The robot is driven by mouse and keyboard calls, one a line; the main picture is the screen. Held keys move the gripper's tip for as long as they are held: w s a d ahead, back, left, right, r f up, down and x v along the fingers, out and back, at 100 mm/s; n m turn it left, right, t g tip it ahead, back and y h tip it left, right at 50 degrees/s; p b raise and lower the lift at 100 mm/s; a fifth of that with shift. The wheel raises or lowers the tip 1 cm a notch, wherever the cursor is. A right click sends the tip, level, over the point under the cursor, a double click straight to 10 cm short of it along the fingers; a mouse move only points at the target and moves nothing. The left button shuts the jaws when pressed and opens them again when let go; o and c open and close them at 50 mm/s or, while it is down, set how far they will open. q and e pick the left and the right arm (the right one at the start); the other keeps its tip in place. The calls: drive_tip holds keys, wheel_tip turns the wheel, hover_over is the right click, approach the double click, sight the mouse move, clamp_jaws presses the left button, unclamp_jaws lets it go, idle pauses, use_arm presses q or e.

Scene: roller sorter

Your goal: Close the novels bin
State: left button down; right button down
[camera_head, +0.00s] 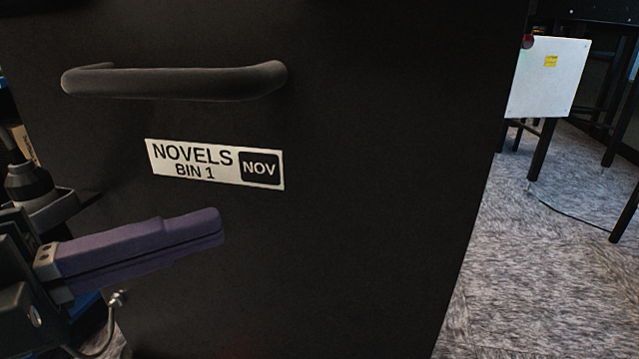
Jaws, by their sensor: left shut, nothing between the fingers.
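The novels bin (370,220) shows as a large dark front panel that fills most of the head view. A dark bar handle (175,82) runs across its upper left. Below the handle is a white label (215,164) reading "NOVELS BIN 1 NOV". My left gripper (218,228) comes in from the left, with its purple fingers together and nothing between them. It is in front of the panel, below the label. I cannot tell whether the fingertips touch the panel. The bin's inside and its far end are hidden. My right gripper is not in view.
To the right of the bin is open grey carpet (530,270). A white box (548,78) with a yellow sticker stands on dark legs at the upper right. A thin cable (570,213) lies on the floor there.

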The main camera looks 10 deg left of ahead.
sight(303, 180)
use_arm(q)
drive_tip(key=w+d, duration=0.1)
drive_tip(key=w, duration=0.1)
drive_tip(key=w+d+b, duration=0.1)
drive_tip(key=w, duration=0.1)
drive_tip(key=w+d, duration=0.1)
drive_tip(key=w, duration=0.1)
drive_tip(key=shift+d+f, duration=0.1)
drive_tip(key=shift+d, duration=0.05)
drive_tip(key=shift+w+b, duration=0.3)
drive_tip(key=shift+w, duration=0.2)
drive_tip(key=shift+w, duration=0.1)
